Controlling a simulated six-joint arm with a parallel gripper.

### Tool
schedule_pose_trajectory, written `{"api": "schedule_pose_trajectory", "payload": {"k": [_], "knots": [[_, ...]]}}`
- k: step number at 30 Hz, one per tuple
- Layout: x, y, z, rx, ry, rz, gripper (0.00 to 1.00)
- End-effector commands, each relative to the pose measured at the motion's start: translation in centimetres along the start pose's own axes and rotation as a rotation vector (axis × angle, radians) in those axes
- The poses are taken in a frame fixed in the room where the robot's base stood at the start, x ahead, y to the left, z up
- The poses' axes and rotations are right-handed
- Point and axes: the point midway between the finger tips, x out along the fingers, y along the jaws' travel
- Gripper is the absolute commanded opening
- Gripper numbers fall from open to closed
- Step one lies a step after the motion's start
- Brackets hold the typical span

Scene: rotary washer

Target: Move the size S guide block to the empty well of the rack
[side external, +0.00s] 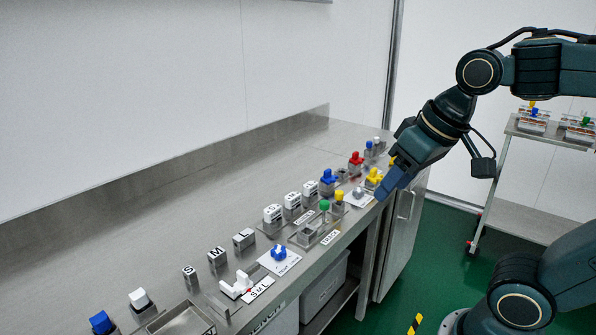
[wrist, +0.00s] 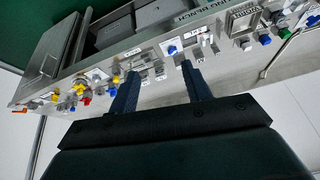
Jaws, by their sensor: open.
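Small grey metal blocks lettered S (side external: 190,276), M (side external: 217,258) and L (side external: 244,239) stand in a row on the bench, left of centre. White lettered blocks (side external: 272,214) stand in a second row further right; their small letters are hard to read, and I cannot tell which row is the guide blocks. The rack (side external: 330,238) is at the bench's front edge, with a green-knobbed piece (side external: 324,207), a yellow-knobbed piece (side external: 339,197) and an apparently empty square well (side external: 306,236). My gripper (side external: 384,192) is above the right part of the bench, open; the wrist view shows its spread, empty fingers (wrist: 158,88).
A white lever (side external: 236,287) sits by an S M L strip, beside a blue knob on a white plate (side external: 279,258). Blue, red and yellow knobbed parts (side external: 355,160) crowd the bench near my gripper. A trolley (side external: 545,135) stands right. The bench's back strip is clear.

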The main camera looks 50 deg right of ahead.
Motion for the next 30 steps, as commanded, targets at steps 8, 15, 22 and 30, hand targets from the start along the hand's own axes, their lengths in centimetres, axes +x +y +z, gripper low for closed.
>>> {"api": "schedule_pose_trajectory", "payload": {"k": [8,15,22,30], "knots": [[0.5,0.3,4.1,-0.141,0.045,-0.010,0.48],[0.6,0.4,4.6,-0.159,0.049,-0.011,0.48],[0.6,0.4,4.5,-0.157,0.049,-0.010,0.48],[0.6,0.4,4.5,-0.157,0.049,-0.010,0.48]]}}
